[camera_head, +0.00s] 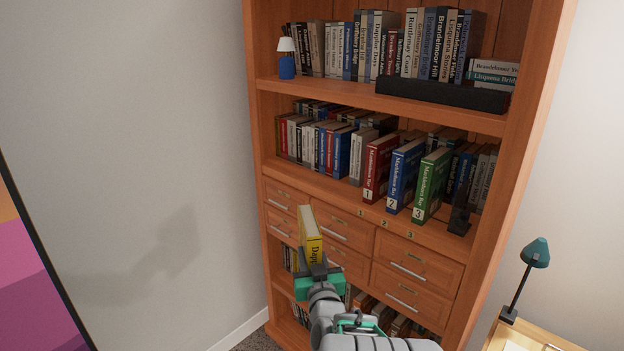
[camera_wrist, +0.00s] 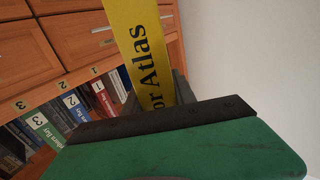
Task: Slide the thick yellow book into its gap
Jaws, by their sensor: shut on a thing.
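The thick yellow book (camera_head: 310,235) is upright, slightly tilted, in front of the drawers in the head view. Its spine lettering is partly visible; "or Atlas" reads on it in the wrist view (camera_wrist: 142,45). My gripper (camera_head: 317,272) is shut on the book's lower part, and the book is held clear of the bookcase (camera_head: 257,160). The middle shelf (camera_head: 325,186) holds a row of books above and behind the yellow book. I cannot tell which opening is the book's gap. My gripper and arm hide part of the lower shelves.
Red (camera_head: 376,170), blue (camera_head: 402,175) and green (camera_head: 431,186) numbered books protrude on the middle shelf. A black stand (camera_head: 460,213) is right of them. A small blue lamp (camera_head: 287,66) stands on the upper shelf. A desk lamp (camera_head: 535,254) stands lower right. Space left of the bookcase is clear.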

